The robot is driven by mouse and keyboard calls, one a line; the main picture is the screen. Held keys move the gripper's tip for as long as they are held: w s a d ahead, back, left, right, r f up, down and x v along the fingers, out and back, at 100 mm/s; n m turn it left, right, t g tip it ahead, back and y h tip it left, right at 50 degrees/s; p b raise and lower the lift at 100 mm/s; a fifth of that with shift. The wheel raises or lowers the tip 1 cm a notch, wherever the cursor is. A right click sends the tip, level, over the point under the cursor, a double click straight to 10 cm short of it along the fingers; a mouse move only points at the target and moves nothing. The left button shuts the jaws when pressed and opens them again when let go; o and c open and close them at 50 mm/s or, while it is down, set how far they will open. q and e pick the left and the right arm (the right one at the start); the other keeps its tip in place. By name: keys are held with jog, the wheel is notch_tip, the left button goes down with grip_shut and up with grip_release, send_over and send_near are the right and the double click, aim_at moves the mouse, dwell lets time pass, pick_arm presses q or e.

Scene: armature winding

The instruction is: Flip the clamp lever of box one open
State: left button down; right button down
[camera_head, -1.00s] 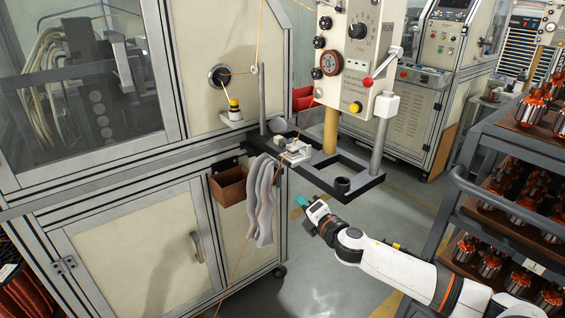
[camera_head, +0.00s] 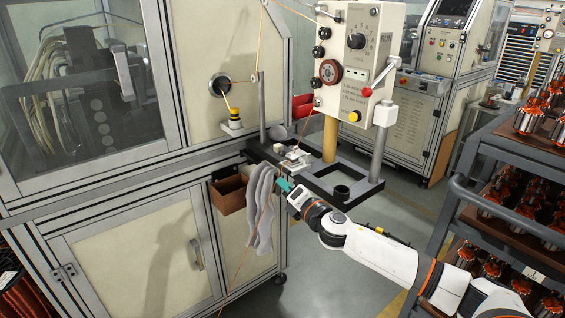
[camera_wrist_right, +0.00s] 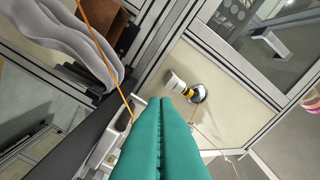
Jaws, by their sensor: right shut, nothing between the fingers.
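The cream control box (camera_head: 350,60) hangs above a black frame (camera_head: 322,190) and has a silver lever (camera_head: 384,75) with a red knob (camera_head: 367,92). A small metal clamp block (camera_head: 293,158) sits on the frame; a pale metal part of it appears beside my fingers in the right wrist view (camera_wrist_right: 108,135). I cannot tell which part is the clamp lever of box one. My right gripper (camera_head: 283,186) has teal fingers, shut and empty, just below and in front of the clamp block. Its fingers fill the lower middle of the right wrist view (camera_wrist_right: 160,100). My left gripper is out of view.
A grey cloth (camera_head: 262,205) hangs from the frame beside a brown bin (camera_head: 229,195). A thin orange wire (camera_wrist_right: 108,63) runs close by my fingers. A rack of copper-wound armatures (camera_head: 500,150) stands at right.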

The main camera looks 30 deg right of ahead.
jog(key=shift+w+d+r+p, duration=0.4)
jog(key=shift+w+d, duration=0.1)
jog(key=shift+w, duration=0.5)
jog(key=shift+w+d+r+p, duration=0.3)
jog(key=shift+w+d+r, duration=0.2)
jog(key=shift+w, duration=0.55)
jog(key=shift+w+d+r+p, duration=0.35)
jog(key=shift+w+d, duration=0.2)
jog(key=shift+w, duration=0.45)
jog(key=shift+r+m+p, duration=0.35)
jog(key=shift+m+p, duration=0.05)
jog(key=shift+p, duration=0.05)
